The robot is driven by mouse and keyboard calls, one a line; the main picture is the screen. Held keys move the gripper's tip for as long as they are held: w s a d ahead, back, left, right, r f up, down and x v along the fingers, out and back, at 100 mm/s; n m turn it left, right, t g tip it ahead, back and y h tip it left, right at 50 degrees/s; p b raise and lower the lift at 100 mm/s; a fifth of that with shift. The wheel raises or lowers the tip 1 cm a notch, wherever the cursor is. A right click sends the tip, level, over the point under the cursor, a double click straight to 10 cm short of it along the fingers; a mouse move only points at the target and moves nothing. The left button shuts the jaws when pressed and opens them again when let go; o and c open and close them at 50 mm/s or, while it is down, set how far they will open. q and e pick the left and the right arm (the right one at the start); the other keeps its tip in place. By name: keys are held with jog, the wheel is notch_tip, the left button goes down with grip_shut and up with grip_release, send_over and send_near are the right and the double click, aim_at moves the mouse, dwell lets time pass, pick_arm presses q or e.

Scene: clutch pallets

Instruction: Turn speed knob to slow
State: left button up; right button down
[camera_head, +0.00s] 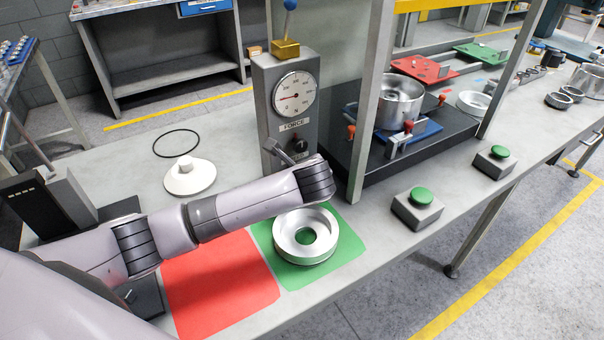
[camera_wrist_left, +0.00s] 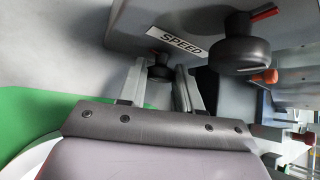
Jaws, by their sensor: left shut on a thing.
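The grey control box (camera_head: 264,96) stands behind my left arm in the head view, with a round dial (camera_head: 294,94) above a FORCE label. In the left wrist view, the SPEED label (camera_wrist_left: 181,44) is beside the small dark speed knob (camera_wrist_left: 159,68). My left gripper (camera_wrist_left: 160,72) has its two fingers on either side of this knob and is shut on it. The larger dark force knob (camera_wrist_left: 246,50), with a red pointer, is to the right, clear of the fingers. In the head view my arm hides the speed knob. My right gripper is not in view.
A silver ring-shaped part (camera_head: 305,236) lies on the green mat (camera_head: 350,245), beside the red mat (camera_head: 220,285). A press frame post (camera_head: 366,110) stands just right of the box. A white disc (camera_head: 190,178) and a black ring (camera_head: 176,144) lie left. Green buttons (camera_head: 421,196) are at the right.

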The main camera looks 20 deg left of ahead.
pick_arm(q)
jog(key=shift+s+f+n+t+h, duration=0.1)
jog(key=shift+s+n+t+h, duration=0.05)
jog(key=shift+n+t+h, duration=0.45)
dwell(0.3)
jog(key=o, duration=1)
jog(key=shift+o, duration=0.2)
jog(key=shift+v, duration=3.55)
